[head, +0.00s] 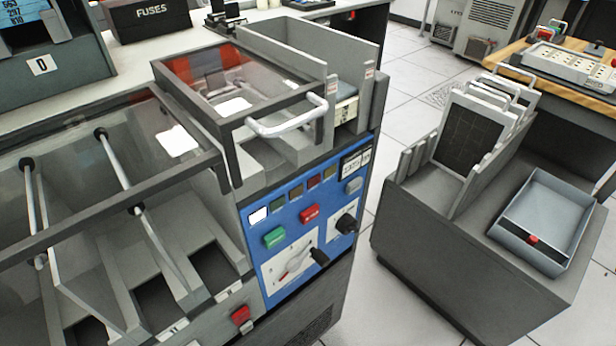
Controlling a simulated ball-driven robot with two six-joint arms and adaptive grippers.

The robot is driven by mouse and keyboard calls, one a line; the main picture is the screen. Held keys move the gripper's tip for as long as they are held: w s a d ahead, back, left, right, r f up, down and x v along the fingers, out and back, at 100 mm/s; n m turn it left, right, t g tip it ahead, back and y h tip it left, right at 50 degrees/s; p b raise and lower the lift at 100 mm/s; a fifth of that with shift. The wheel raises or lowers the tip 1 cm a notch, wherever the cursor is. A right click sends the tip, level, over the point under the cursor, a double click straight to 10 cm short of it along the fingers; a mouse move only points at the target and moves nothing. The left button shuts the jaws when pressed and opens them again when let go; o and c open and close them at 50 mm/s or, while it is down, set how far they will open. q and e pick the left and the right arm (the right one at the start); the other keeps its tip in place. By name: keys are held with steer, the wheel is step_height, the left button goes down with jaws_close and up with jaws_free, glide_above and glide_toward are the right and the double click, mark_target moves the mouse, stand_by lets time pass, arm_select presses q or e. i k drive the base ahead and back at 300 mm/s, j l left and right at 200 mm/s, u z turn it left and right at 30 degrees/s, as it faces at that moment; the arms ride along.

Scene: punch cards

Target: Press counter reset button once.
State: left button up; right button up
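A blue control panel (290,232) faces me on the front of the grey card machine. A counter display with white digits (356,162) sits at its upper right. Just below the counter is a small grey button (353,186), with no label that I can read. A green button (275,237) and a red button (310,213) are on the middle of the panel. Below them are a dial with a red pointer (292,265) and a black knob (346,222). Neither of my grippers is in view.
A transparent dark-framed cover (240,85) with a white handle (288,122) is above the panel. A red switch (240,315) is lower left. A grey cart (415,220) with an open tray (545,215) stands at the right. Tiled floor (400,75) lies between cart and machine.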

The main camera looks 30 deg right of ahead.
mark_target(355, 185)
steer(key=z, duration=0.85)
